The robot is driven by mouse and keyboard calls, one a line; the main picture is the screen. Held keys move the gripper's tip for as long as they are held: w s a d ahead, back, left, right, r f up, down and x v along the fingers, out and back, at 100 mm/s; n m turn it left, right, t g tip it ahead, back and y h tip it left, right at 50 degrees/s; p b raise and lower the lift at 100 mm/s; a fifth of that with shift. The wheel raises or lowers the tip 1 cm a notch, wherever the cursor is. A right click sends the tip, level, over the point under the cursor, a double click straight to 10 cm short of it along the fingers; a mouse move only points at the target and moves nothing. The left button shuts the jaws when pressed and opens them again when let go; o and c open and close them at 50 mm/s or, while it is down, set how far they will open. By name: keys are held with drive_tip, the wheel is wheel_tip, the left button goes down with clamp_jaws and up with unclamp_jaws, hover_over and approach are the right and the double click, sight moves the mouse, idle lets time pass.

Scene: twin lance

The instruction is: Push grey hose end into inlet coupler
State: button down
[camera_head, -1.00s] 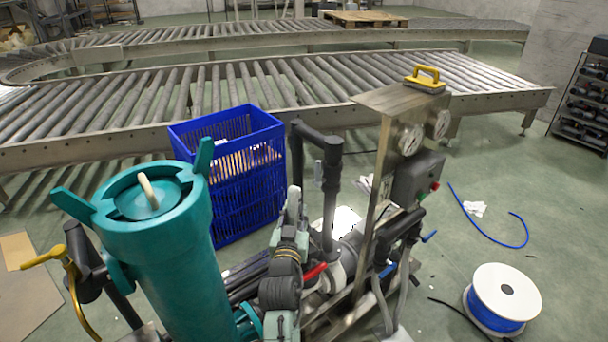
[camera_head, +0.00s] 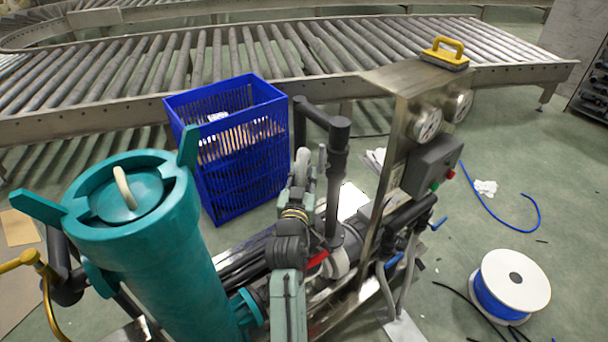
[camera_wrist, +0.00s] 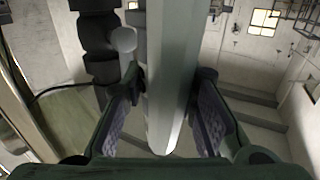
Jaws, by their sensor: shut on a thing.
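In the wrist view my gripper (camera_wrist: 165,125) has its purple-padded fingers on both sides of a smooth light-grey hose end (camera_wrist: 168,85), which runs up through the middle of the picture. The fingers look close against its sides. In the head view my grey-green arm reaches up in front of the pump skid, and its fingers and the hose are not clearly visible there. I cannot pick out the inlet coupler with certainty. A black ribbed fitting (camera_wrist: 100,45) stands left of the hose in the wrist view, apart from my fingers.
A teal filter housing (camera_head: 150,250) stands left of my arm. A blue crate (camera_head: 235,170) is behind it. A steel gauge panel (camera_head: 395,150) and black pipe (camera_head: 336,170) stand close to the right. A blue hose reel (camera_head: 510,285) sits on open floor.

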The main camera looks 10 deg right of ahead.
drive_tip(key=shift+s, duration=0.15)
drive_tip(key=shift+f, duration=0.15)
wheel_tip(320, 180, down, 5)
drive_tip(key=b, duration=0.5)
drive_tip(key=shift+f, duration=0.2)
drive_tip(key=shift+f+b, duration=2.35)
drive_tip(key=shift+f, duration=0.05)
idle(1.1)
drive_tip(key=c, duration=1.2)
unclamp_jaws()
drive_tip(key=shift+s+a, duration=0.2)
drive_tip(key=shift+s, duration=0.15)
drive_tip(key=v, duration=0.6)
drive_tip(key=shift+s, duration=0.4)
